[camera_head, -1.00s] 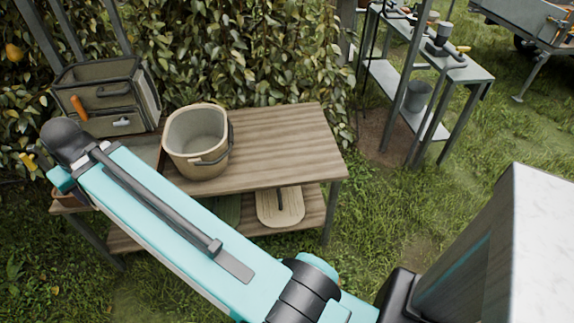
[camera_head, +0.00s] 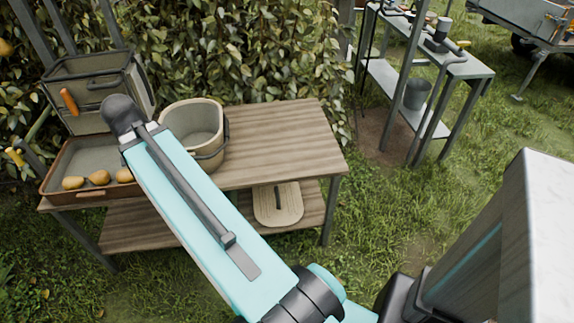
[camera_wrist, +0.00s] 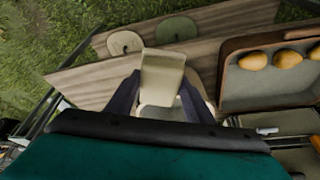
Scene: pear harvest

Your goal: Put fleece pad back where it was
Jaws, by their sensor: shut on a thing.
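In the wrist view a cream, folded-looking piece, which appears to be the fleece pad (camera_wrist: 163,72), sits between the two dark fingers of my gripper (camera_wrist: 160,92). My gripper is shut on it. In the head view my arm hides both the fingers and the pad.
A brown-rimmed tray (camera_head: 88,194) with several pears (camera_head: 99,177) stands at the bench's left. A beige bucket (camera_head: 208,155) is right of it, partly behind my arm. A tool bag (camera_head: 95,90) stands behind. The bench's right half (camera_head: 285,140) is clear.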

